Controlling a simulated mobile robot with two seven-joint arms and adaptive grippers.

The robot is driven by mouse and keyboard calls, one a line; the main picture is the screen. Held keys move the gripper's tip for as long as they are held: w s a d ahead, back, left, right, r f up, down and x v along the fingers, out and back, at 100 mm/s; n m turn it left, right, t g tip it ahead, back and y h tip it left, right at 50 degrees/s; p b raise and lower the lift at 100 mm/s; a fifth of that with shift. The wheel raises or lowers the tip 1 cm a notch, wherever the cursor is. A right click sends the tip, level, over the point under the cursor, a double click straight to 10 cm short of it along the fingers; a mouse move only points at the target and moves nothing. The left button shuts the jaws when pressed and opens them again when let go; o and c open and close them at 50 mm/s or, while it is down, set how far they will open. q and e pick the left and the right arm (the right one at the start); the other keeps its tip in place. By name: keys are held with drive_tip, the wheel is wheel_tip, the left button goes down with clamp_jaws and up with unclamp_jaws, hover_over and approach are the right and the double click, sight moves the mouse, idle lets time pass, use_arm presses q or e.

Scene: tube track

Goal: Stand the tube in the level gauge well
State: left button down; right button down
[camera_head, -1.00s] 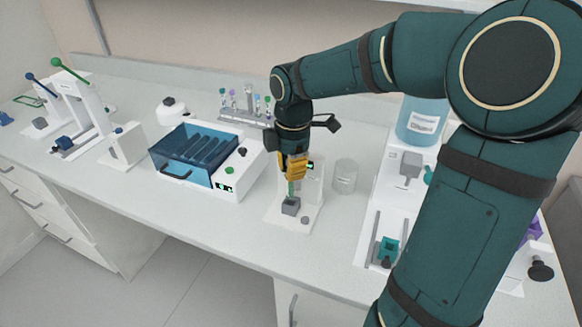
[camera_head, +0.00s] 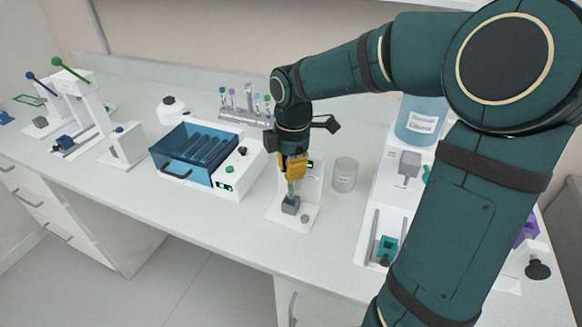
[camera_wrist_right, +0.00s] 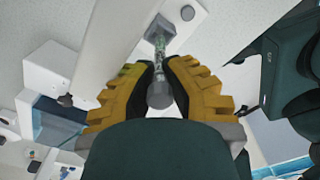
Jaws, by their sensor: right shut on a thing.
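My right gripper (camera_head: 292,166) is above the level gauge and points down. Its yellow fingers are shut on a slim clear tube with green in it (camera_head: 291,188). In the right wrist view the tube (camera_wrist_right: 159,53) shows between the fingers (camera_wrist_right: 160,88), with a grey cap nearest the camera. The grey well block (camera_head: 290,205) of the gauge is straight below. The tube looks near upright and its lower end meets the block's top; I cannot tell how deep it sits. The block also shows in the wrist view (camera_wrist_right: 161,27). My left gripper is out of view.
A white device with a blue lid (camera_head: 183,152) stands left of the gauge. A clear beaker (camera_head: 345,174) stands close on the right. A rack of capped tubes (camera_head: 245,112) is behind. Bare bench (camera_head: 230,232) lies in front.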

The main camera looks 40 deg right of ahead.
drive_tip(key=shift+s+a+f, duration=0.1)
drive_tip(key=shift+s+f, duration=0.1)
drive_tip(key=shift+f, duration=0.3)
drive_tip(key=shift+r+p, duration=0.25)
drive_tip(key=shift+p, duration=0.15)
drive_tip(key=shift+w+r, duration=0.1)
idle(0.4)
drive_tip(key=shift+p, duration=0.5)
drive_tip(key=shift+w, duration=0.1)
drive_tip(key=shift+f, duration=0.35)
idle(0.6)
drive_tip(key=shift+r, duration=0.1)
drive_tip(key=shift+r+p, duration=0.15)
drive_tip(key=shift+p, duration=0.25)
